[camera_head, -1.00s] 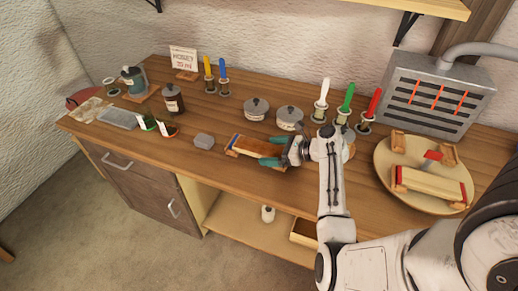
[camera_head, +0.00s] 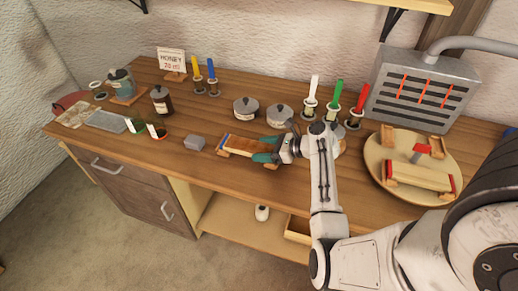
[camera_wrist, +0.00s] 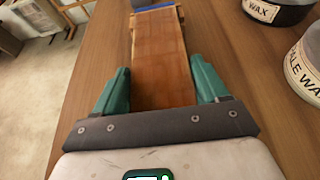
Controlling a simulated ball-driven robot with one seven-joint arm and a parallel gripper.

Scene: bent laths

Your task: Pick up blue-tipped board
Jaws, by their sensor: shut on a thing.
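The blue-tipped board (camera_head: 243,145) is a flat brown wooden lath with a blue end at its left, lying over the workbench on small wooden supports. It also shows in the wrist view (camera_wrist: 160,55), running away from me with the blue end (camera_wrist: 152,4) at the top edge. My gripper (camera_head: 271,152) is at the board's right end, with its teal fingers on either side of it. In the wrist view my gripper (camera_wrist: 160,92) is shut on the board's near end. Whether the board is lifted off its supports cannot be told.
Two lidded pots (camera_head: 246,108) and several coloured-handled tools (camera_head: 334,100) stand behind. A round turntable (camera_head: 405,197) with a red-tipped board (camera_head: 420,174) is at the right. The bench's front edge is close.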

